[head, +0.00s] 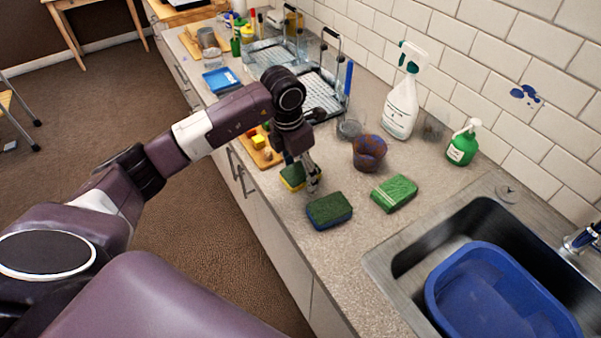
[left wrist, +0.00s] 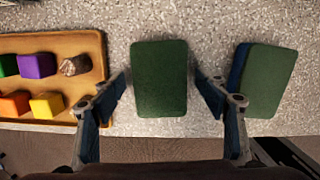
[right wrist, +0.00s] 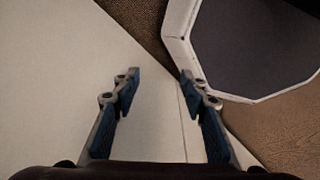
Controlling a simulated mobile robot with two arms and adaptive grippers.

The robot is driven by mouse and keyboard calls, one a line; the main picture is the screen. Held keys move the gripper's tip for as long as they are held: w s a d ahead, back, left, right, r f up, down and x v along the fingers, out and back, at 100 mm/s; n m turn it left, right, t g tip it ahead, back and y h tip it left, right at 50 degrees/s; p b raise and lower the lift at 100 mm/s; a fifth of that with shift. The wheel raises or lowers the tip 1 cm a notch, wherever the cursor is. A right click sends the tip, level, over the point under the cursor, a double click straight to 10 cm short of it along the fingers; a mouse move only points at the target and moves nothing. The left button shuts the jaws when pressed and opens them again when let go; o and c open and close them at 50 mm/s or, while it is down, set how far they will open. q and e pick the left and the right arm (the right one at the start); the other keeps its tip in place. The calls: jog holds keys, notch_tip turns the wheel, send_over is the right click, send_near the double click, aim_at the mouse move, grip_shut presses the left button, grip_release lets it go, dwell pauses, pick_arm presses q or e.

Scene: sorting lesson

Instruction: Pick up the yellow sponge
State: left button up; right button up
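The yellow sponge (head: 291,178) has a green scouring top and lies on the counter, partly hidden by my left gripper (head: 311,177) in the head view. In the left wrist view, the sponge (left wrist: 159,80) shows only its green top. My left gripper (left wrist: 162,83) is open, one finger at each side of the sponge, with small gaps visible; whether the tips are level with it is unclear. My right gripper (right wrist: 157,80) is open and empty, away from the sponge.
A green-topped blue sponge (head: 330,212) lies close beside the left gripper's right finger. A wooden tray (left wrist: 66,112) with blocks is on the left. The sink (head: 400,262) is at right.

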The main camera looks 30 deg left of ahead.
pick_arm(q)
jog(key=c, duration=0.7)
pick_arm(e)
jog(key=shift+s+f, duration=0.1)
jog(key=shift+s, duration=1.15)
pick_arm(q)
jog(key=shift+r, duration=0.15)
pick_arm(e)
jog(key=shift+w, duration=0.15)
